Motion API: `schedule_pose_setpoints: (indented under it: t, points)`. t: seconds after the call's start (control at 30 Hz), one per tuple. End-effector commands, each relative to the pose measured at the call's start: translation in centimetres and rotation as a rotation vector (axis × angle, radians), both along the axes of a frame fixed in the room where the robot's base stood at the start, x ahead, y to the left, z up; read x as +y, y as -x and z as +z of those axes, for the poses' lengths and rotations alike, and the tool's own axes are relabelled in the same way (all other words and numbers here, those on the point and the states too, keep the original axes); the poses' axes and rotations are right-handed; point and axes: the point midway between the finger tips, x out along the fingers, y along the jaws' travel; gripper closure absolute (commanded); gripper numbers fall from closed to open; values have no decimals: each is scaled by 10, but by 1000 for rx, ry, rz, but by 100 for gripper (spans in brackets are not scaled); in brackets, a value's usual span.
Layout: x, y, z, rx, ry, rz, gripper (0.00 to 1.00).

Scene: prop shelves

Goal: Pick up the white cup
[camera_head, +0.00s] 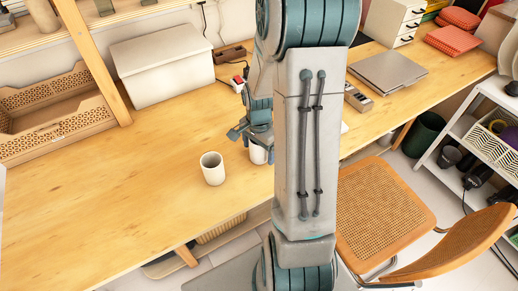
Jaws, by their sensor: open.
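A white cup (212,170) stands upright and open-topped on the wooden table (130,190), near its front edge. A second white, cup-like thing (258,156) shows just to its right, partly hidden by my arm and gripper. My gripper (252,141) is open, over or beside this second thing and to the upper right of the clear cup. One finger shows on the left; the other is mostly hidden, and I cannot tell whether either touches anything.
A closed laptop (388,70) lies on the right. A woven chair (380,205) stands at the front right. The table's left middle is clear.

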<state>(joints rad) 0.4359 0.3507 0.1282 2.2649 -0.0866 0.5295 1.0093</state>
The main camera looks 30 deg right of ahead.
Motion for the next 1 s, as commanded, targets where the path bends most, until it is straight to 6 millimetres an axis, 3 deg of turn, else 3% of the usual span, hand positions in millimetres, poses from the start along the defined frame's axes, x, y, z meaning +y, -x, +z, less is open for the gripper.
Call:
schedule_pose_setpoints:
  t: [0.03, 0.23, 0.67, 0.93, 1.0]
  points:
    - [0, 0, 0, 0, 0, 0, 18]
    - [0, 0, 0, 0, 0, 0, 72]
    - [0, 0, 7, -1, 1, 1, 72]
    - [0, -1, 42, -6, 2, 0, 72]
    - [-15, 4, 50, -3, 3, -6, 72]
